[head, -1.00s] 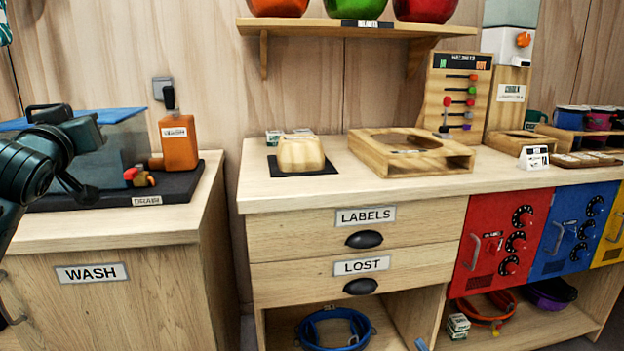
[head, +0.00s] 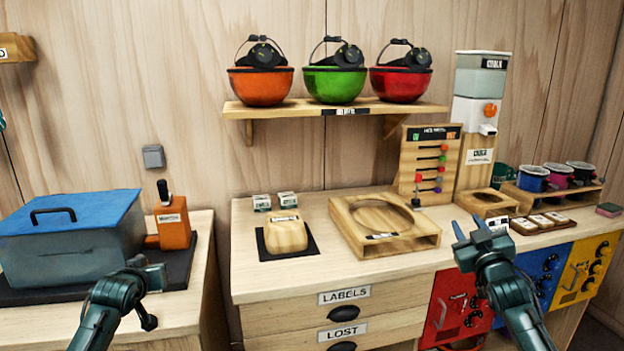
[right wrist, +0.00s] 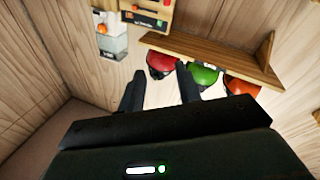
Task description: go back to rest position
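My right gripper (head: 470,229) is raised in front of the counter, over the drawers and coloured doors. Its two fingers are apart with nothing between them. In the right wrist view the same fingers (right wrist: 160,90) are spread, with the wall, shelf and helmets beyond. My left gripper (head: 150,275) is at the lower left, in front of the wash counter. Its fingers are seen too edge-on to tell whether they are apart. I see no object held in it.
A blue-lidded tub (head: 75,240) and an orange bottle (head: 172,227) stand on the left counter. A wooden frame (head: 350,240) and a bead rack (head: 430,165) stand on the main counter. Orange, green and red helmets (head: 333,84) sit on the wall shelf (head: 290,109).

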